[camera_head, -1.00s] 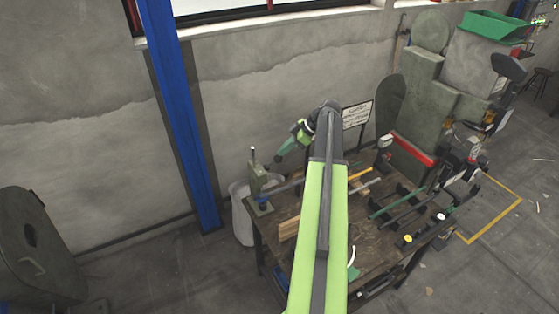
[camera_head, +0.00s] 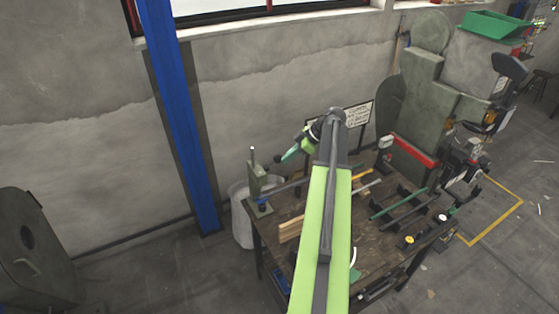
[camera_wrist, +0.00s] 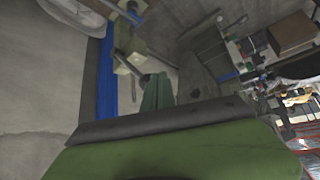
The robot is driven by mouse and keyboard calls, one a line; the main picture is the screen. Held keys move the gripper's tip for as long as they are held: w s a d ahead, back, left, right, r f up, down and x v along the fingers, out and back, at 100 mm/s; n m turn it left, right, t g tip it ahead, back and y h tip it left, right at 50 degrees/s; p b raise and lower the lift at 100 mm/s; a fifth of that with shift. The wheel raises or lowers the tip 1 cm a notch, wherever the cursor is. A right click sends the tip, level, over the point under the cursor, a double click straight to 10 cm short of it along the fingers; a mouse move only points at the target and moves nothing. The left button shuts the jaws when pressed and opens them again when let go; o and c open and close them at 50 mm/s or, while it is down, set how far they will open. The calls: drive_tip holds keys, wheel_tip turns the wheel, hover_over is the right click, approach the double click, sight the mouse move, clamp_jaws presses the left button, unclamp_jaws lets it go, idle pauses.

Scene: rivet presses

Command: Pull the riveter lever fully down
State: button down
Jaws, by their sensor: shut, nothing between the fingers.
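The riveter (camera_head: 257,185) is a grey-green upright press with a thin rod on top, standing at the left corner of the workbench. A bluish-grey bar (camera_head: 286,188), which looks like its lever, slopes slightly up to the right from its blue lower part. My gripper (camera_head: 290,155) has teal fingers and is shut and empty, above and to the right of the riveter, apart from the bar. In the wrist view the fingers (camera_wrist: 157,92) are close to the pale green riveter (camera_wrist: 130,64) in the picture; whether they touch the lever there I cannot tell.
The wooden workbench (camera_head: 300,255) holds wooden strips (camera_head: 290,229), several bars and tools at right. A blue column (camera_head: 182,120) and a concrete wall stand behind. A whitish bin (camera_head: 241,218) stands left of the bench. My arm hides part of the bench.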

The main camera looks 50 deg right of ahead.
drive_tip(key=shift+f, duration=0.1)
drive_tip(key=shift+s+a+f+b, duration=0.3)
drive_tip(key=shift+s+f+b, duration=0.15)
drive_tip(key=shift+s, duration=0.3)
drive_tip(key=shift+s+a+f+b, duration=0.2)
drive_tip(key=shift+s+f+b, duration=0.35)
drive_tip(key=shift+s, duration=0.15)
drive_tip(key=shift+s+a+f+b, duration=0.25)
drive_tip(key=shift+s+f+b, duration=0.25)
drive_tip(key=shift+s, duration=0.2)
drive_tip(key=shift+s+a+f+b, duration=0.2)
drive_tip(key=shift+s+f+b, duration=0.3)
drive_tip(key=shift+s, duration=0.2)
